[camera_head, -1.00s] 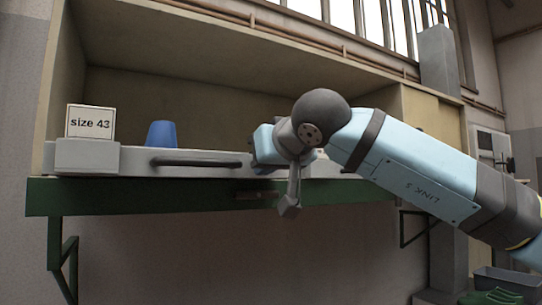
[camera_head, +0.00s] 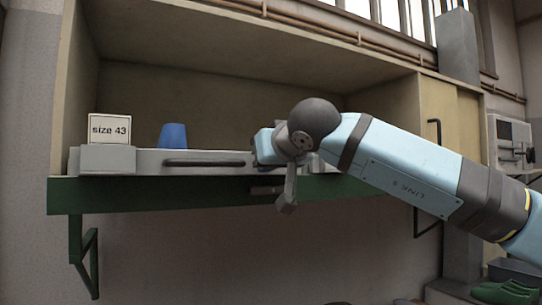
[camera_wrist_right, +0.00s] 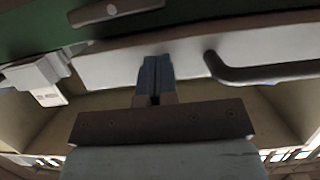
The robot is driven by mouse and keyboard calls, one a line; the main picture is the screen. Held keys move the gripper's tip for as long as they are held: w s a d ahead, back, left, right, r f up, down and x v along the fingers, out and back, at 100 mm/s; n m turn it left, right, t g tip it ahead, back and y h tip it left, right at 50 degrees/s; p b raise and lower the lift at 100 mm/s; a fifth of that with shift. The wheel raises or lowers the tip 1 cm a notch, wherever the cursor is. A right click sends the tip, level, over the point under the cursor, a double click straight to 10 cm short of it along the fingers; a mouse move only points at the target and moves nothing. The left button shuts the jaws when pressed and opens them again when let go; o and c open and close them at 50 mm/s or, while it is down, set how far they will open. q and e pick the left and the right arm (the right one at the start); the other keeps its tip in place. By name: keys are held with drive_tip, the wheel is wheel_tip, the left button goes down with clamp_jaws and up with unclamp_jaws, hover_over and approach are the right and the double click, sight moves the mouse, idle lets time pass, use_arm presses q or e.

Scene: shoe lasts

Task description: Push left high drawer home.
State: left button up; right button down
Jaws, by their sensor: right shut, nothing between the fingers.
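A long grey drawer front (camera_head: 205,170) with a dark bar handle (camera_head: 205,162) runs along the shelf above the green beam. It fills the top of the right wrist view (camera_wrist_right: 130,58), with the handle (camera_wrist_right: 262,70) beside the fingers. My right gripper (camera_wrist_right: 155,78) is shut and empty, its fingertips at the grey front, to the right of the handle as the head view has it. Whether they touch is hard to tell. In the head view my right wrist hides the fingers and part of the front. How far the drawer stands out is unclear. My left gripper is out of view.
A "size 43" card (camera_head: 109,129) stands on a grey block at the left. A blue cup-like object (camera_head: 173,136) stands behind the drawer front. A green beam (camera_head: 120,197) with brackets lies below. Another card (camera_wrist_right: 48,95) shows in the right wrist view.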

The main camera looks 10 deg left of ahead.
idle(0.3)
drive_tip(key=shift+w+a+p, duration=0.65)
drive_tip(key=shift+w+p, duration=0.05)
drive_tip(key=shift+w, duration=0.15)
drive_tip(key=shift+w+a+p, duration=0.6)
drive_tip(key=shift+w+p, duration=0.05)
drive_tip(key=shift+w, duration=0.2)
drive_tip(key=shift+w+a, duration=0.1)
drive_tip(key=shift+w, duration=0.05)
